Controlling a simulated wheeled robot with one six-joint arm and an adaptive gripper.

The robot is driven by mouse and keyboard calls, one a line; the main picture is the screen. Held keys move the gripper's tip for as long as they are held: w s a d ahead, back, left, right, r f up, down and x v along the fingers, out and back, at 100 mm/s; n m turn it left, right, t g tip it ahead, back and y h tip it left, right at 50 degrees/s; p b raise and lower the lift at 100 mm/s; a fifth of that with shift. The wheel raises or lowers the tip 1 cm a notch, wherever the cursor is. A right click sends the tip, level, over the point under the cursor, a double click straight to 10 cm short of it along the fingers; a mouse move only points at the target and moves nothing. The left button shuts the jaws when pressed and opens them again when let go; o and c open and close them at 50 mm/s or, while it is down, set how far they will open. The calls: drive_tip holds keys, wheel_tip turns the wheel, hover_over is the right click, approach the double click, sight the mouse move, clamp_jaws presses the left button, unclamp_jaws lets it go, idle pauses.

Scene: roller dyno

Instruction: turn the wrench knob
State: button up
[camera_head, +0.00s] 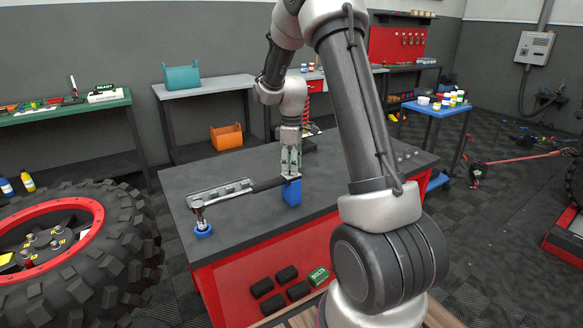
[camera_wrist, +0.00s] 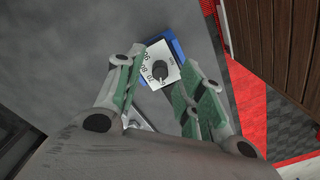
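The wrench (camera_head: 268,184) lies across the dark-topped workbench, its silver head end above a round blue stand (camera_head: 203,230) and its black handle reaching a blue block (camera_head: 291,194). In the wrist view, the dark knob (camera_wrist: 159,71) sits on a white dial plate with printed numbers (camera_wrist: 152,62), on the blue block (camera_wrist: 177,46). My gripper (camera_head: 290,174) points down just above the block. In the wrist view its two green-padded fingers (camera_wrist: 161,76) are apart, on either side of the dial. They hold nothing, and I see no contact with the knob.
A grey slotted rail (camera_head: 222,191) lies behind the wrench on the workbench (camera_head: 245,250). Black boxes and a green bolts box (camera_head: 318,276) sit on the shelf below. The bench's right side is mostly clear.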

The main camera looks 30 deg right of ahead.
drive_tip(key=shift+f, duration=0.55)
clamp_jaws()
drive_tip(key=shift+m, duration=0.4)
drive_tip(key=m, duration=0.8)
drive_tip(key=shift+m, duration=0.3)
drive_tip(key=m, duration=0.4)
drive_tip(key=shift+m, duration=2.1)
